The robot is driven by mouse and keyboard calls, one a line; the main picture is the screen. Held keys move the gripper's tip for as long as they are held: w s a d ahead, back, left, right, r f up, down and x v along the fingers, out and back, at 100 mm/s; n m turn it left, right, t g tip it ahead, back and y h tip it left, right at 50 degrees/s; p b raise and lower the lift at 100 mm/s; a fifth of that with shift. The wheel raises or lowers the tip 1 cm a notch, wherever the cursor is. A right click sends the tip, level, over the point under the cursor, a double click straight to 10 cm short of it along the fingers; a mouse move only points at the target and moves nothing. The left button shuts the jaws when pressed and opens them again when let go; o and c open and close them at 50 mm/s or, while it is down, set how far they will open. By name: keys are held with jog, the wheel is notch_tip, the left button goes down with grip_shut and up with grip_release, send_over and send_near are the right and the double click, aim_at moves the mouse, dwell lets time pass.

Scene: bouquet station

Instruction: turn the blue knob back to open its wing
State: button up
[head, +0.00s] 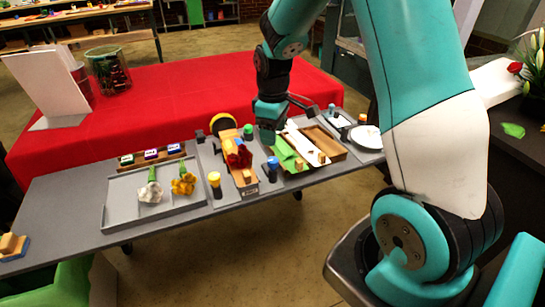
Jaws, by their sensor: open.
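A blue knob (272,162) on a dark base stands upright on the grey table, at the front of the row of trays. Another blue-topped piece (332,108) stands farther back and to the right. Which wing belongs to the knob I cannot tell. Two wooden trays lie by the knob: a narrow one with red flowers (238,156) to its left, and a wider tray (326,142) to its right, with green and white sheets by it. My gripper (284,120) is open above and behind the front blue knob, apart from it. Its fingers are partly hidden.
A yellow knob (214,179) and a green knob (248,130) flank the narrow tray. A grey tray (120,207) with white and yellow flowers lies left. A white plate (366,137) lies right. A red-covered table (180,92) stands behind. The table's left end is mostly clear.

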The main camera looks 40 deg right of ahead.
aim_at(273, 159)
notch_tip(273, 159, down, 9)
jog(key=shift+f+p, duration=0.1)
jog(key=shift+p, duration=0.3)
jog(key=c, duration=0.9)
